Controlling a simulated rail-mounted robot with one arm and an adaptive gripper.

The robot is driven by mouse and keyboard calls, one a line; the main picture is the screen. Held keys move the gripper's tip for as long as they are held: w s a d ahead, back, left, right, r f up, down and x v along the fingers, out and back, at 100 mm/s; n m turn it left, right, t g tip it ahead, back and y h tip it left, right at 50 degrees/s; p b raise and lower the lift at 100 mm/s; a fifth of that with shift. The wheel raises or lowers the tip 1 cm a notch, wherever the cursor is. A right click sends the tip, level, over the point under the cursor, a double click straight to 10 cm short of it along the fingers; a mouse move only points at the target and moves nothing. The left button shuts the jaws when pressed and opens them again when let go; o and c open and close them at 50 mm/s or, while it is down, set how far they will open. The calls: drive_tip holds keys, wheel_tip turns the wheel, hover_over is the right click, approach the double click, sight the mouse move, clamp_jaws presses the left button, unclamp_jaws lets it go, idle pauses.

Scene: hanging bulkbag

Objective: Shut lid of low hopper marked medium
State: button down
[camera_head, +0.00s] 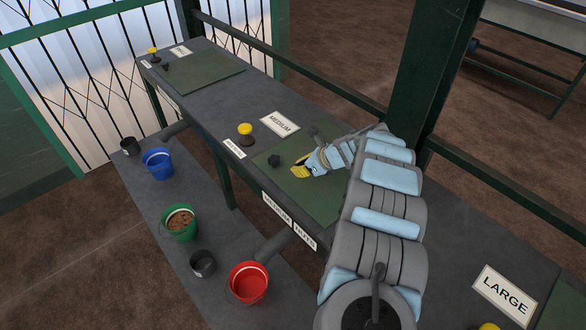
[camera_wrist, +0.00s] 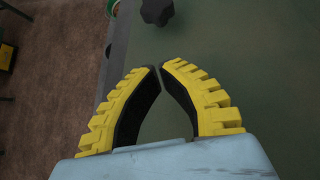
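The medium hopper's green lid (camera_head: 318,202) lies flat in the grey bench top, beside a "MEDIUM" sign (camera_head: 279,124). No raised edge or gap shows, though my arm hides its right part. A black knob (camera_head: 274,160) stands near the lid's left corner. In the wrist view the lid (camera_wrist: 235,50) fills the right side and the knob (camera_wrist: 157,12) is at the top edge. My gripper (camera_head: 296,170) is low over the lid, just right of the knob and apart from it. In the wrist view its yellow fingers (camera_wrist: 160,68) meet or nearly meet at the tips, with nothing between them.
A yellow button (camera_head: 246,129) stands left of the lid. Another green lid (camera_head: 198,78) is at the bench's far end; a "LARGE" sign (camera_head: 505,296) is near right. Blue (camera_head: 158,163), green (camera_head: 180,222) and red (camera_head: 248,283) buckets stand on the lower shelf. A green post (camera_head: 428,75) rises behind.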

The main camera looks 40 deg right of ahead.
drive_tip(key=v, duration=0.7)
drive_tip(key=shift+p, duration=0.4)
